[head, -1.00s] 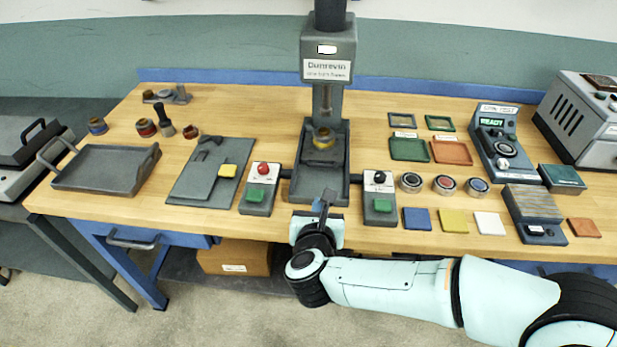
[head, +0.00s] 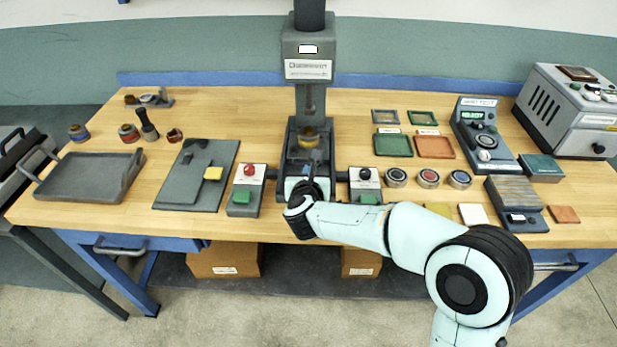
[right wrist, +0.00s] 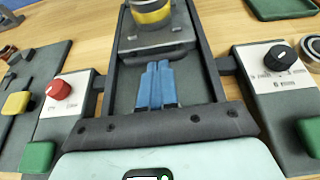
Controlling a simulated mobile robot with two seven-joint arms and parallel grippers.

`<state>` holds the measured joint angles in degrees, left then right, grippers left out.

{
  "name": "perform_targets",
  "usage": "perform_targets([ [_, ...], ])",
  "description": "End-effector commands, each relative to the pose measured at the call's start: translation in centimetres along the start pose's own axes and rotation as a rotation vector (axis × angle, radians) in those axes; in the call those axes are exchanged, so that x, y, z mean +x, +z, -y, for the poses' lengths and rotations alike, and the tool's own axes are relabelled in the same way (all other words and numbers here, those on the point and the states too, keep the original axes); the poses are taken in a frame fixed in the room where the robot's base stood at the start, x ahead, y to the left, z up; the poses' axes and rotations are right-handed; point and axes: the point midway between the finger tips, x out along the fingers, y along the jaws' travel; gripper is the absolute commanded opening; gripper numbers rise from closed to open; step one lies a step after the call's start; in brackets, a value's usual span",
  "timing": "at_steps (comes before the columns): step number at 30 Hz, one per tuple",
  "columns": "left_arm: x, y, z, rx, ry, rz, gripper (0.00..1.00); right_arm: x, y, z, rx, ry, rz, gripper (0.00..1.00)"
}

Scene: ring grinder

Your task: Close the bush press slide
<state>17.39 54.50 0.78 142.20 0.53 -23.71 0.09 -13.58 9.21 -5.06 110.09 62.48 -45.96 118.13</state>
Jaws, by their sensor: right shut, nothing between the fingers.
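The bush press (head: 307,70) stands at the middle of the bench with its grey bed frame (head: 326,150) reaching toward the front edge. In the right wrist view the grey slide (right wrist: 155,50) sits between the bed's side rails (right wrist: 208,70) and carries a yellow-banded bush (right wrist: 150,12). The bush (head: 308,137) is below the press ram in the head view. My right gripper (head: 309,168) reaches over the bed's front end. Its blue fingers (right wrist: 157,65) are shut and empty, at the slide's near edge; contact cannot be told. My left gripper is out of view.
A red-knob box (right wrist: 58,100) and a black-knob box (right wrist: 280,75) flank the bed closely. A slide plate with a yellow block (head: 213,173) lies to the left, beside a grey tray (head: 60,190). Round pots (head: 428,177) and colored squares lie to the right.

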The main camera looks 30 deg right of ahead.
Motion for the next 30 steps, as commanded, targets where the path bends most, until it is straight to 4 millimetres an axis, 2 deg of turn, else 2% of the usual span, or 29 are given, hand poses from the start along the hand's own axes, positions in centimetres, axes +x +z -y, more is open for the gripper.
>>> perform_targets([
  [7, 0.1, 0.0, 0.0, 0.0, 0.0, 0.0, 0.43, 0.2, 0.0, 0.0, 0.0, -0.001, 0.0, 0.0],
  [16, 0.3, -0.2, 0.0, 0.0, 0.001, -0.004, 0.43, 3.5, 1.3, 0.1, 0.0, -0.002, -0.001, 0.0],
  [30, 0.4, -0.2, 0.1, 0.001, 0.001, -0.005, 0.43, 3.8, 1.6, 0.3, 0.0, -0.003, 0.005, 0.0],
])
